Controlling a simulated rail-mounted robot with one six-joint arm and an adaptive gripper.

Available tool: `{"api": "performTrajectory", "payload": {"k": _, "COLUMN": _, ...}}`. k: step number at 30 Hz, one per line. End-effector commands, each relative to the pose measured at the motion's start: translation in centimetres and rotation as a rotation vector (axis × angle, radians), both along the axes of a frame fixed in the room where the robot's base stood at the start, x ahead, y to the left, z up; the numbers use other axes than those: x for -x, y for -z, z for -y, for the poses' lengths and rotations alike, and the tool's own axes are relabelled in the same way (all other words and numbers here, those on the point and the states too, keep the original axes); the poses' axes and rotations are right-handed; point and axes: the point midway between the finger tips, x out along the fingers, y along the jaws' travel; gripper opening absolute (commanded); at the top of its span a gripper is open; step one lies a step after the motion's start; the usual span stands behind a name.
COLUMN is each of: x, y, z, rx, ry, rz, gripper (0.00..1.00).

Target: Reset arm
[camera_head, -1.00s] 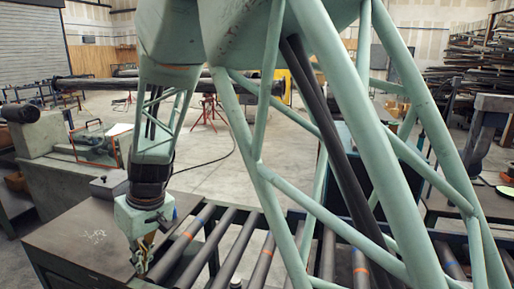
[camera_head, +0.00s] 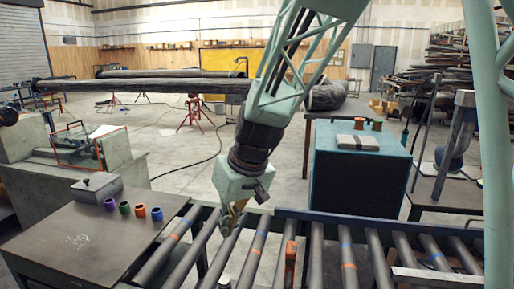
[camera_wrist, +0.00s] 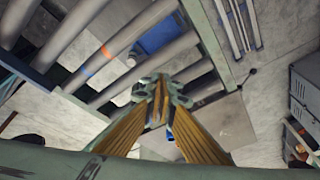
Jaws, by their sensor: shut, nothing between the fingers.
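My gripper (camera_head: 228,222) hangs pointing down over the left part of the pipe rack, to the right of the dark table (camera_head: 70,235). In the wrist view its yellow fingers run together to the tips (camera_wrist: 162,92), shut and empty. In that view the rack's pipes (camera_wrist: 120,45) lie beyond the fingertips. Whether the tips touch a pipe cannot be told.
A purple, a green, an orange and a blue collar (camera_head: 126,208) stand in a row on the dark table, beside a grey box (camera_head: 96,187). A teal cabinet (camera_head: 362,180) stands behind the rack. Long pipes (camera_head: 150,85) lie on red stands at the back.

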Motion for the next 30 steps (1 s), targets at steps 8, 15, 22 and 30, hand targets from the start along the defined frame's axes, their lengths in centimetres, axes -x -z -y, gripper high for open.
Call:
{"api": "performTrajectory", "payload": {"k": 8, "x": 2.2, "y": -3.1, "z": 5.4, "rx": 0.003, "ry": 0.066, "rz": 0.016, "gripper": 0.00}}
{"api": "performTrajectory", "payload": {"k": 15, "x": 4.8, "y": -5.4, "z": 9.1, "rx": 0.013, "ry": 0.103, "rz": 0.026, "gripper": 0.00}}
{"api": "performTrajectory", "payload": {"k": 22, "x": 7.6, "y": -7.3, "z": 12.2, "rx": 0.027, "ry": 0.134, "rz": 0.033, "gripper": 0.00}}
{"api": "performTrajectory", "payload": {"k": 30, "x": 11.1, "y": -9.2, "z": 15.7, "rx": 0.045, "ry": 0.174, "rz": 0.043, "gripper": 0.00}}
